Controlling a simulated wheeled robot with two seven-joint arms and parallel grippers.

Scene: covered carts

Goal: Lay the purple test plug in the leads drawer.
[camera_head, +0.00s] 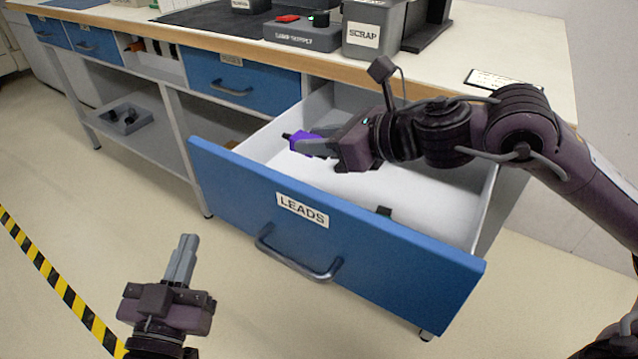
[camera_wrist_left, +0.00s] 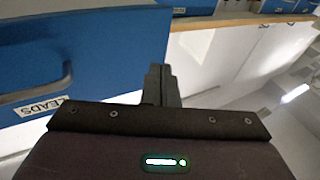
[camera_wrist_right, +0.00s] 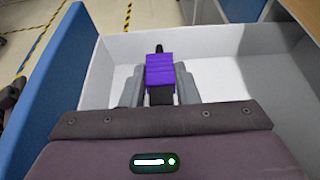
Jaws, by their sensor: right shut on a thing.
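The purple test plug (camera_head: 306,144) is held between the fingers of my right gripper (camera_head: 318,146), over the open leads drawer. The right wrist view shows the plug (camera_wrist_right: 160,72) between both fingers, its dark tip pointing away from the gripper, with the white drawer floor behind. I cannot tell whether it touches the floor. The leads drawer (camera_head: 330,238) is pulled far out, with a blue front, a LEADS label and a white inside. My left gripper (camera_head: 186,246) is shut and empty, outside the drawer in front of the bench, with its fingers together in the left wrist view (camera_wrist_left: 161,82).
A small dark thing (camera_head: 384,211) shows at the drawer's front wall. The bench top holds a grey SCRAP bin (camera_head: 372,28) and a lamp-support box with a red part (camera_head: 302,32). A closed blue drawer (camera_head: 240,84) is left of the open one. Most of the drawer floor looks clear.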

